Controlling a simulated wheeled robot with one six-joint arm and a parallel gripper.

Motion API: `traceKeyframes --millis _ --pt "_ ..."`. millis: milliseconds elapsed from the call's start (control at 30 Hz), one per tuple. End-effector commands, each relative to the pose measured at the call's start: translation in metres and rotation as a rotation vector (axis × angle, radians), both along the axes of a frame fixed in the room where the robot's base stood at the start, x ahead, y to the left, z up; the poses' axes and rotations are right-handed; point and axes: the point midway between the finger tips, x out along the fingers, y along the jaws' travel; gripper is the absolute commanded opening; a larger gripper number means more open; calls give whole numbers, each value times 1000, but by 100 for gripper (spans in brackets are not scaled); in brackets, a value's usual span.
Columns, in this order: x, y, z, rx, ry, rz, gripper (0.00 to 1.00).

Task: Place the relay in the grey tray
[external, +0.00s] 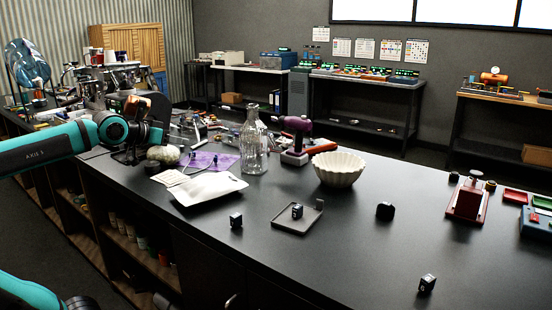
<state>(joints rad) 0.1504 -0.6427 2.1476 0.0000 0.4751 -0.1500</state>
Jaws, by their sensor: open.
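The grey tray (290,228) is a shallow square dish on the dark counter, in front of the white fluted bowl. A small black block with pale marks (297,211) sits inside it. Similar small black blocks stand on the counter to the left of the tray (236,221) and near the front edge (427,284). A rounder black piece (385,210) lies to the right. I cannot tell which of these is the relay. My gripper (130,156) is open at the left, over the counter's far left part and well away from the tray. Its fingertips are small and dark here.
A glass bottle (254,145), a purple-and-grey tool (295,139) and the white fluted bowl (339,169) stand behind the tray. A red device (468,199) stands at the right. The counter around the tray's front is clear.

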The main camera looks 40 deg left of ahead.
Motion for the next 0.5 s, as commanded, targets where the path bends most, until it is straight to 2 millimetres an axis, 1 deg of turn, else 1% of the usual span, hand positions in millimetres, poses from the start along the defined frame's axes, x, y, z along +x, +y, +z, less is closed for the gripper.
traceKeyframes --millis 33,100,300,400,500 --pt "-14 11 -2 9 -46 16 41" --pt "-31 23 -5 27 -113 34 41" --pt "-73 50 -16 81 -276 84 41" --pt "-87 57 -20 103 -329 101 41" --pt "-94 61 -23 114 -359 111 41"
